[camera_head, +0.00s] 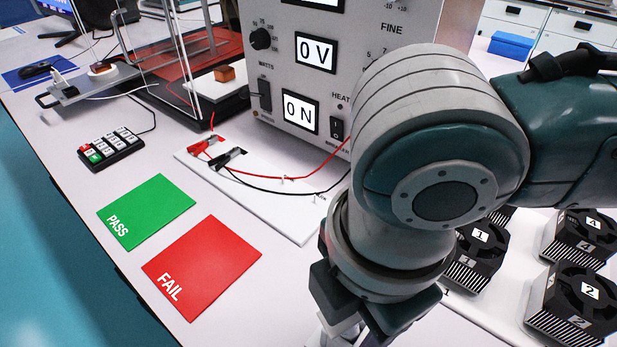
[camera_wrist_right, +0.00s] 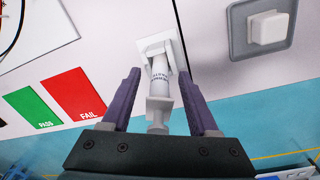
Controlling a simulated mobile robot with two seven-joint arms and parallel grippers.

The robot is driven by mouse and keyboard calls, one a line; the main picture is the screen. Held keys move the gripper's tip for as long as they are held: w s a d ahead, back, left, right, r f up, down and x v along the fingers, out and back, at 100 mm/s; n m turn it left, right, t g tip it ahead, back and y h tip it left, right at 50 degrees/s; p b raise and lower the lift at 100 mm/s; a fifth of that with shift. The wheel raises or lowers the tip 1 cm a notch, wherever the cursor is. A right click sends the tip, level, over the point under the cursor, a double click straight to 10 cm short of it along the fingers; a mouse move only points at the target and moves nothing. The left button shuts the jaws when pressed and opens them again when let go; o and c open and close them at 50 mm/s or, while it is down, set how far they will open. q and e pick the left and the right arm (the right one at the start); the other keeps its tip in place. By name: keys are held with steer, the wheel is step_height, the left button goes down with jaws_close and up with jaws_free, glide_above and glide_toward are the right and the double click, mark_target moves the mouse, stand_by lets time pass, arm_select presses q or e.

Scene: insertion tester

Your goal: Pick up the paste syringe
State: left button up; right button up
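The paste syringe (camera_wrist_right: 159,78) is a white and pale grey barrel with small dark print, in the middle of the right wrist view. White square-edged parts show at both of its ends; I cannot tell whether they belong to it or to a holder. My right gripper (camera_wrist_right: 159,74) has its two purple fingers on either side of the barrel, with a visible gap on both sides, so it is open. In the head view my right arm covers most of that spot, and only a white piece (camera_head: 341,332) shows at the bottom edge. My left gripper is not in view.
A green PASS mat (camera_head: 146,211) and a red FAIL mat (camera_head: 202,266) lie left of my right arm. A tester (camera_head: 300,75) and a white board (camera_head: 300,225) with clip leads stand behind. Several black fans (camera_head: 580,300) sit at right. A grey-framed white block (camera_wrist_right: 268,28) is nearby.

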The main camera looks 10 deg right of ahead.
jaws_close()
steer(key=shift+r, duration=0.15)
stand_by(0.4)
